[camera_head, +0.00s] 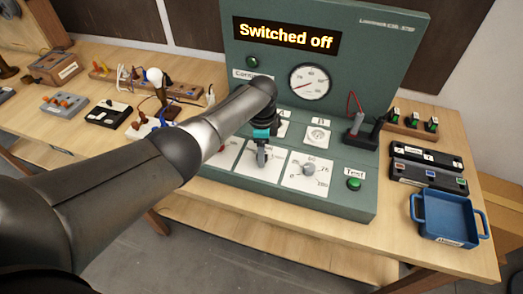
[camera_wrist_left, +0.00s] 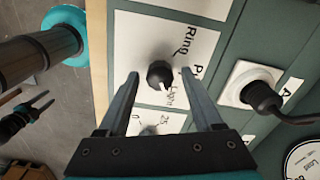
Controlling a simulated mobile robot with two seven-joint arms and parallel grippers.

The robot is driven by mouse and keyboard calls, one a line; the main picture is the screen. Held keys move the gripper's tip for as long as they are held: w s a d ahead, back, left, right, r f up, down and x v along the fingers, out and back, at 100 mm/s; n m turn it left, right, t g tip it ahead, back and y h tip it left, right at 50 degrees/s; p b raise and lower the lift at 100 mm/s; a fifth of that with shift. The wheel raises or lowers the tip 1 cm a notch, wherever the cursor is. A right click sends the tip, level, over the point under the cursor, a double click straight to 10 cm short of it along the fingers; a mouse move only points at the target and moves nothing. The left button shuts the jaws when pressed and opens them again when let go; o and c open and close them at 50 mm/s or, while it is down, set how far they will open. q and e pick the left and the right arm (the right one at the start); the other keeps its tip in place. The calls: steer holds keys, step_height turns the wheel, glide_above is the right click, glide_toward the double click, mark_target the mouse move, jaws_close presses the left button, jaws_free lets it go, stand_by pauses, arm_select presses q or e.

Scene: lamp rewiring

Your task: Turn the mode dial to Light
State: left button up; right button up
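The mode dial (camera_wrist_left: 158,74) is a dark round knob on a white card (camera_wrist_left: 140,40) with the labels "Ring" and "Light" beside it, seen in the left wrist view. My left gripper (camera_wrist_left: 160,74) is open, with one finger on each side of the dial; I cannot tell whether they touch it. In the head view my left gripper (camera_head: 262,158) is over the front of the green console (camera_head: 345,200) and hides the dial. My right gripper (camera_wrist_left: 44,102) shows small at the left of the wrist view, its fingers apart.
The console display (camera_head: 286,36) reads "Switched off". A second dial (camera_head: 308,170) with numbers is to the right, near a green Test button (camera_head: 354,184). A plug with a cable (camera_wrist_left: 262,96) stands close to my left gripper. A blue tray (camera_head: 449,216) is at the right.

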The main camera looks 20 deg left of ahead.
arm_select(q)
steer(key=shift+r, duration=0.45)
step_height(320, 180, up, 14)
steer(key=p, duration=0.1)
steer(key=shift+r+p, duration=0.15)
steer(key=shift+p, duration=0.15)
steer(key=shift+s, duration=0.1)
